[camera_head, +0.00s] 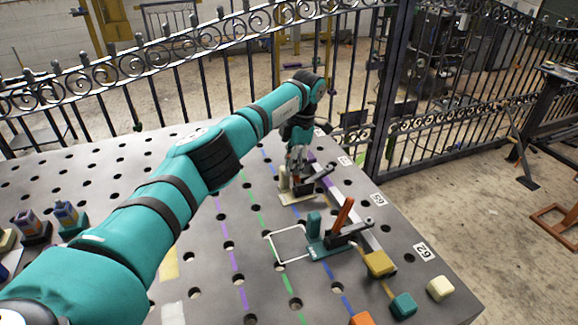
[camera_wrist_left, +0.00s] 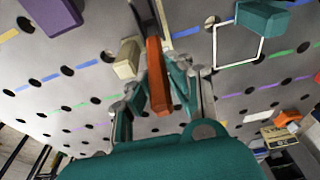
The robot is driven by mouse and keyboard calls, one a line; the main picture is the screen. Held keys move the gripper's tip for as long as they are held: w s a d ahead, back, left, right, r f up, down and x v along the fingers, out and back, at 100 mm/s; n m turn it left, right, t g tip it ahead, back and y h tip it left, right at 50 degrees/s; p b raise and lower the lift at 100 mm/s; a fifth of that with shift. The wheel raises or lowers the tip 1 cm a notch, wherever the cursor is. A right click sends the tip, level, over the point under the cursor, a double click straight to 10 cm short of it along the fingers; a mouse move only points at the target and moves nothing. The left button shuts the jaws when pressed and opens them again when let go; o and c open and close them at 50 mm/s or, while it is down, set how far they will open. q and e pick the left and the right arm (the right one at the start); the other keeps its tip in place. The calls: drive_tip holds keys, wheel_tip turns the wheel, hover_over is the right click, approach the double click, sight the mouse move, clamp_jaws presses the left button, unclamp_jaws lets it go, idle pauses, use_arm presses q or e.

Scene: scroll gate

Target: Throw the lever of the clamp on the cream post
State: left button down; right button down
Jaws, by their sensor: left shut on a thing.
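The clamp with the cream post (camera_head: 284,183) stands on the perforated table below my left gripper. Its cream post (camera_wrist_left: 127,58) also shows in the left wrist view, just left of the orange lever (camera_wrist_left: 155,70). My left gripper (camera_head: 298,160) points down at this clamp. In the left wrist view its two fingers (camera_wrist_left: 158,88) are closed on the lever from both sides, with the lever's end between them. In the head view the fingers and arm hide most of this lever. My right gripper is in neither view.
A second clamp with a teal post (camera_head: 314,224) and a raised orange lever (camera_head: 343,213) stands nearer, beside a white square outline (camera_head: 289,244). A dark iron fence (camera_head: 350,95) runs behind the table.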

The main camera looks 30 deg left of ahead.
use_arm(q)
drive_tip(key=shift+w+d+g, duration=0.1)
drive_tip(key=shift+w+g, duration=0.1)
drive_tip(key=shift+g, duration=0.1)
idle(0.5)
drive_tip(key=c, duration=1.2)
unclamp_jaws()
drive_tip(key=shift+c, duration=0.2)
drive_tip(key=v, duration=0.3)
drive_tip(key=s+v, duration=0.1)
drive_tip(key=v, duration=0.2)
drive_tip(key=a+v, duration=0.1)
drive_tip(key=v, duration=0.3)
drive_tip(key=shift+s+r, duration=0.15)
drive_tip(key=shift+s, duration=0.2)
